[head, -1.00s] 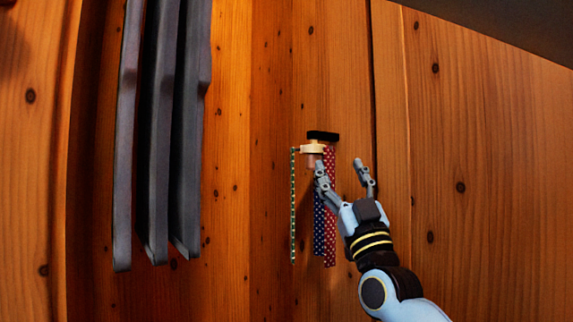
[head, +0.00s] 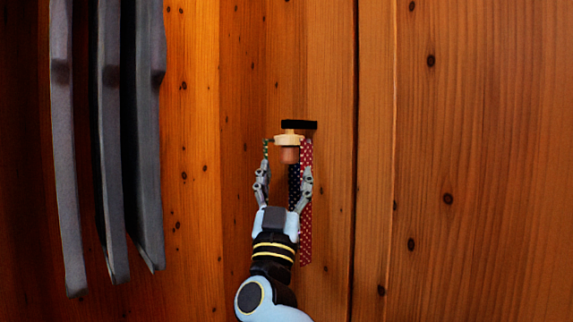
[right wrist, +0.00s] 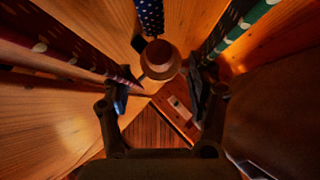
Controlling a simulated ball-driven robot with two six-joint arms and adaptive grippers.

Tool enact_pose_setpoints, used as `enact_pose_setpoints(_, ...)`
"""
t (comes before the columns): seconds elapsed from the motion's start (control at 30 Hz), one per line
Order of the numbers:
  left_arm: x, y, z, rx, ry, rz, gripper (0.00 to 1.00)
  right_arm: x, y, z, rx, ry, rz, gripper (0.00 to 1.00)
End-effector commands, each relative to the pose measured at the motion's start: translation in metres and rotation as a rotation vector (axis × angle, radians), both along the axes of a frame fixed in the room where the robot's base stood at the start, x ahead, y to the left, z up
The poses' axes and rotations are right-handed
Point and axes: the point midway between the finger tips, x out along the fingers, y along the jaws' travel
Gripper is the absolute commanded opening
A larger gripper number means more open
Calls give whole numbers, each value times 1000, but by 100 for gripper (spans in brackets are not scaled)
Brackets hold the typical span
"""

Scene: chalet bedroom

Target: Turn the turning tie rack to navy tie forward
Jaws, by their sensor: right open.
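The turning tie rack (head: 289,141) is a pale wooden hub under a black bracket (head: 299,125) on the wood wall. A brown knob (head: 290,156) hangs below the hub and also shows in the right wrist view (right wrist: 160,60). A red dotted tie (head: 306,225) hangs at the right, and a green patterned tie (head: 266,147) at the left. The navy dotted tie (head: 294,180) is partly hidden behind my right gripper; it shows beyond the knob in the right wrist view (right wrist: 150,14). My right gripper (head: 285,172) is open, pointing up, its fingers either side below the knob. My left gripper is out of view.
Several long grey hanging pieces (head: 110,140) fill the left side of the head view. The wood wall (head: 450,180) to the right of the rack is clear. In the right wrist view, the red tie (right wrist: 55,42) and green tie (right wrist: 243,25) hang close to the fingers.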

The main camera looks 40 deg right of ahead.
Motion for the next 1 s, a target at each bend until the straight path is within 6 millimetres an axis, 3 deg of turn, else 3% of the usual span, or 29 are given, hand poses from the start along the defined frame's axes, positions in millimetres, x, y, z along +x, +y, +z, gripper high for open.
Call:
enact_pose_setpoints(0.23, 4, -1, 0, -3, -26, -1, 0, 16, -16, 24, -1, -2, 1, 58)
enact_pose_setpoints(0.57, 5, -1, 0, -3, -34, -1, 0, 19, -19, 28, 0, -1, 1, 58)
enact_pose_setpoints(0.93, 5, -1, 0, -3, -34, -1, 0, 18, -19, 28, 1, -3, 0, 13)
enact_pose_setpoints(1.0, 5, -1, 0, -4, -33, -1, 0, 18, -19, 28, 2, -3, -1, 11)
